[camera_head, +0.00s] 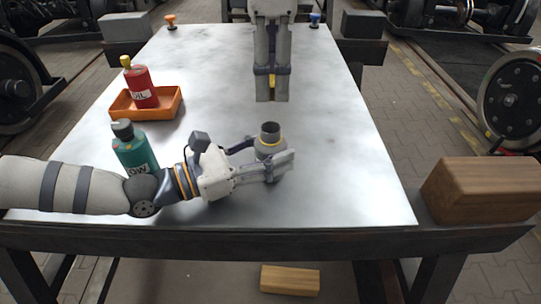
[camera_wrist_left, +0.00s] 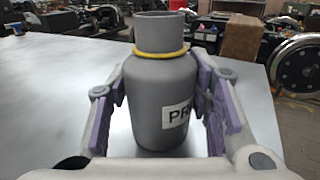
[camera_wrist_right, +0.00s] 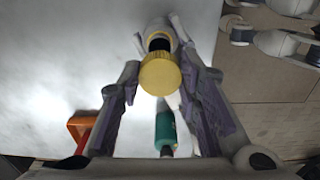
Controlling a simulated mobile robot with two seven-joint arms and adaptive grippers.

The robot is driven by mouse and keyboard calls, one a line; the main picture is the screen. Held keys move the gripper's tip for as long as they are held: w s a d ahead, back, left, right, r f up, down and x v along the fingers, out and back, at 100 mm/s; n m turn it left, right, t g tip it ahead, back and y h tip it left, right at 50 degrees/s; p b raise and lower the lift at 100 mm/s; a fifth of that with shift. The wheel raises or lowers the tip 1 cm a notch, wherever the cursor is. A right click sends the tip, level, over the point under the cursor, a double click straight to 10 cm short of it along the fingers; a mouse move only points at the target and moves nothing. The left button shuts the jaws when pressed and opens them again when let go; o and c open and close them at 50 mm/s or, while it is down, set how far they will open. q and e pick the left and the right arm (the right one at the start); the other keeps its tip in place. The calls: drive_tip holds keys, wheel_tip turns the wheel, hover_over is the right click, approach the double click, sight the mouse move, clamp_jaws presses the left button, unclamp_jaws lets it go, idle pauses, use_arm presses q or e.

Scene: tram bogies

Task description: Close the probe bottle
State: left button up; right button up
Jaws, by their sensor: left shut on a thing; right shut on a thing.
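The probe bottle (camera_head: 270,131) is grey with a yellow ring round its neck and stands upright, its mouth open. In the left wrist view the bottle (camera_wrist_left: 162,95) shows part of a white label reading "PR". My left gripper (camera_head: 285,165) is shut on its body, one finger on each side. My right gripper (camera_head: 272,96) points down above and behind the bottle, shut on a yellow cap (camera_wrist_right: 160,76). The cap is apart from the bottle; in the right wrist view the dark mouth (camera_wrist_right: 160,43) shows just past the cap. The cap's underside is hidden.
A teal bottle (camera_head: 135,150) stands close behind my left forearm. A red oil bottle (camera_head: 141,88) stands in an orange tray (camera_head: 170,103) at the left. A wooden block (camera_head: 480,190) is at the right edge. The table's (camera_head: 350,150) right half is clear.

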sight(272, 128)
drive_tip(key=shift+f, duration=2.5)
drive_tip(key=shift+f, duration=0.1)
drive_tip(key=shift+f, duration=0.8)
drive_tip(key=shift+f, duration=0.6)
